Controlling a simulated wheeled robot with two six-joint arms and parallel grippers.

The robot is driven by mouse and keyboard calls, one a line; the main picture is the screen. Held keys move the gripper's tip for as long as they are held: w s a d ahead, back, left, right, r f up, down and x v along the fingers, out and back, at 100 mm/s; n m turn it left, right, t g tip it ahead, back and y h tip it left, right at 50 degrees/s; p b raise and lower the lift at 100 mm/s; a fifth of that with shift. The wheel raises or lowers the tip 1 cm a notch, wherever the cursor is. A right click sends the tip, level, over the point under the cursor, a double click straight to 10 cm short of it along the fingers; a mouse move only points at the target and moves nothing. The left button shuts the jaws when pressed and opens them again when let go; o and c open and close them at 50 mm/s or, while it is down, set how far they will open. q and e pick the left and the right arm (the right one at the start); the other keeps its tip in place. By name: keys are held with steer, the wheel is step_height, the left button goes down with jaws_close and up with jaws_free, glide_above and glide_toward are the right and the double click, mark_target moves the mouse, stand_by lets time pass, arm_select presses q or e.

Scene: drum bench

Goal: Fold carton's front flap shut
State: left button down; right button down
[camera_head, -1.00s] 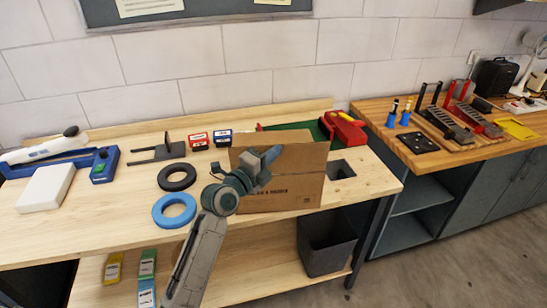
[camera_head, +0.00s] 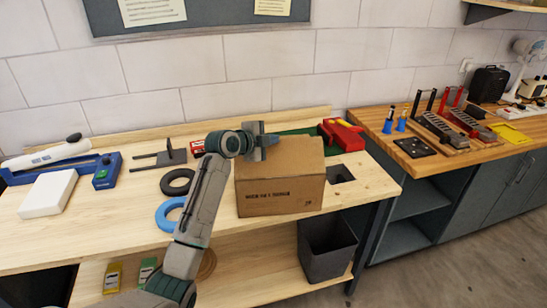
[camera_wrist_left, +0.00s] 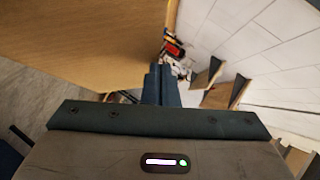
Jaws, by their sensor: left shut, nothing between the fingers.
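The brown cardboard carton (camera_head: 280,197) stands on the wooden bench, its printed front wall facing me. Its front flap (camera_head: 295,158) leans back from the front wall's top edge over the box; I cannot tell whether it lies fully flat. My left gripper (camera_head: 268,141) is shut and empty at the flap's upper left part, seemingly against it. In the left wrist view the shut fingers (camera_wrist_left: 160,84) point ahead beside a large plain brown cardboard surface (camera_wrist_left: 85,40). The carton's inside is hidden. My right gripper is not in view.
A blue ring (camera_head: 168,214) and a black ring (camera_head: 177,181) lie left of the carton, partly behind my arm. A red tool (camera_head: 342,134) lies behind right. A square hole (camera_head: 340,173) is in the bench right of the carton. A grey bin (camera_head: 326,249) stands below.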

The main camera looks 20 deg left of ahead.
arm_select(q)
steer(key=w+a+f+n+g+b, duration=0.2)
steer(key=w+f+g+b, duration=0.1)
steer(key=w+f, duration=0.2)
steer(key=shift+f+h, duration=0.3)
steer(key=shift+f, duration=0.2)
steer(key=shift+s, duration=0.1)
stand_by(0.6)
